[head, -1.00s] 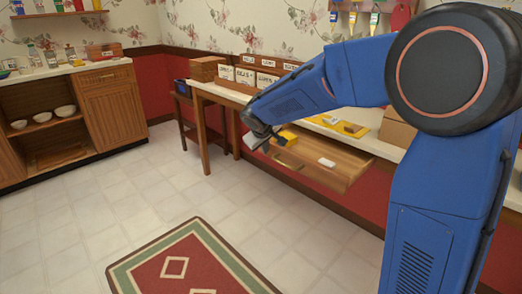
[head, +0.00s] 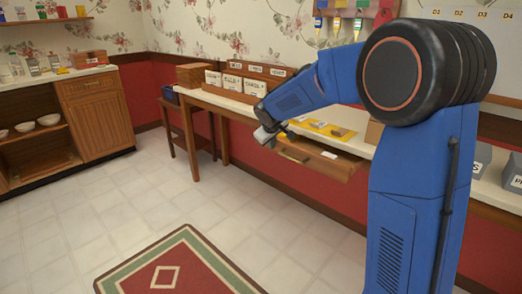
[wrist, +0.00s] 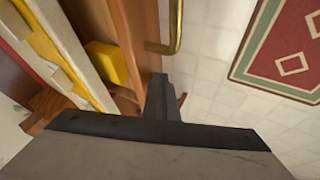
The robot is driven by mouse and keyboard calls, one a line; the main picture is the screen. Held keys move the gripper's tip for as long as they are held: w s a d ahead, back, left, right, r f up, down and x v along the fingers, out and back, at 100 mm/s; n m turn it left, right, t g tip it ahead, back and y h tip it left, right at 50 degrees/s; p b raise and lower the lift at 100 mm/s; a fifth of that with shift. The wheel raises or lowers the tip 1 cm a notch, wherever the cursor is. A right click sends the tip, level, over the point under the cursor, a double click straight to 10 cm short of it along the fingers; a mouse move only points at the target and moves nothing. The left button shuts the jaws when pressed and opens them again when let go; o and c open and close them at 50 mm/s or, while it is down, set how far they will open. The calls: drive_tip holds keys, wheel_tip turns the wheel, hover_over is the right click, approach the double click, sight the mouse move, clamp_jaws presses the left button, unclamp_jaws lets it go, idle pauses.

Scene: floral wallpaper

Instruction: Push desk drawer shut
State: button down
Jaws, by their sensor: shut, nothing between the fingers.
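The wooden desk drawer (head: 335,164) sticks out a little from under the white-topped desk (head: 240,97). A white item (head: 329,155) shows inside it. In the wrist view, the drawer's front board (wrist: 135,35) runs down the middle, with its brass handle (wrist: 178,25) on the outer face. A yellow item (wrist: 105,63) lies inside, behind the board. My gripper (head: 268,137) is at the drawer's left end; in the wrist view its shut, empty fingers (wrist: 160,98) are at the front board, below the handle. I cannot tell whether they touch it.
Labelled boxes (head: 232,84) and a yellow mat (head: 322,129) are on the desktop. A small side table (head: 178,104) stands left of the desk. A red and green rug (head: 180,268) lies on the open tile floor. Grey bins (head: 505,165) stand at the right.

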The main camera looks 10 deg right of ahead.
sight(284, 137)
drive_tip(key=w+d, duration=0.1)
drive_tip(key=d, duration=0.1)
drive_tip(key=w+d, duration=0.4)
drive_tip(key=shift+d, duration=0.4)
drive_tip(key=shift+s, duration=0.1)
